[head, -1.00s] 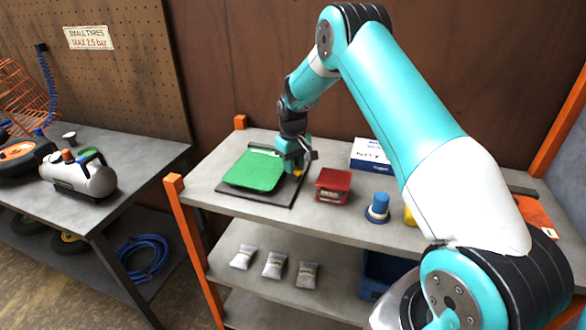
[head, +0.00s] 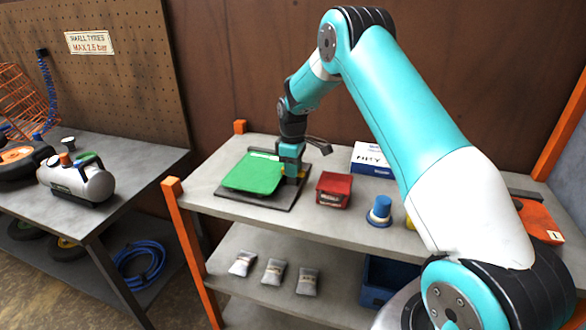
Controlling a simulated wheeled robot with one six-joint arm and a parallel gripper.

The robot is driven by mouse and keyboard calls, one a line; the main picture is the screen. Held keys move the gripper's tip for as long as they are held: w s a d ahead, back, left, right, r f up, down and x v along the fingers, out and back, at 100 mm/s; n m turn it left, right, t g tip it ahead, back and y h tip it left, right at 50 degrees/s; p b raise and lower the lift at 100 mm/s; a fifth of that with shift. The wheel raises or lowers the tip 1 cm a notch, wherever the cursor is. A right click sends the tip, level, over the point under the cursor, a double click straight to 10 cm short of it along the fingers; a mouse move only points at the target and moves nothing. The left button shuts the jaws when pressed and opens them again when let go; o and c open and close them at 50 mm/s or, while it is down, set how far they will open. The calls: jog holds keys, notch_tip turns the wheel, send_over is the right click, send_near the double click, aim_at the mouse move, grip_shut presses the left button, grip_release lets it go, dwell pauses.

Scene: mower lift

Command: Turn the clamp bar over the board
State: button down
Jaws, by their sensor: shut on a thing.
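A green board (head: 253,174) lies on a dark base plate (head: 246,197) at the left end of the grey shelf unit's top. My gripper (head: 291,172) is at the board's right edge, pointing down, and is shut. A bit of yellow shows by its fingers. The clamp bar is mostly hidden by my gripper, so I cannot make out its angle over the board.
A red box (head: 333,188) stands just right of the plate. Further right are a blue-capped thing (head: 380,210) and a white-and-blue box (head: 369,158). Orange posts (head: 186,225) edge the shelf. A compressor (head: 78,181) stands on the left bench.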

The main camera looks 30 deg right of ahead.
jog(key=shift+r, duration=0.1)
jog(key=c, duration=1)
grip_release()
jog(key=shift+o, duration=0.2)
notch_tip(320, 180, up, 17)
jog(key=b, duration=0.3)
jog(key=shift+r, duration=0.2)
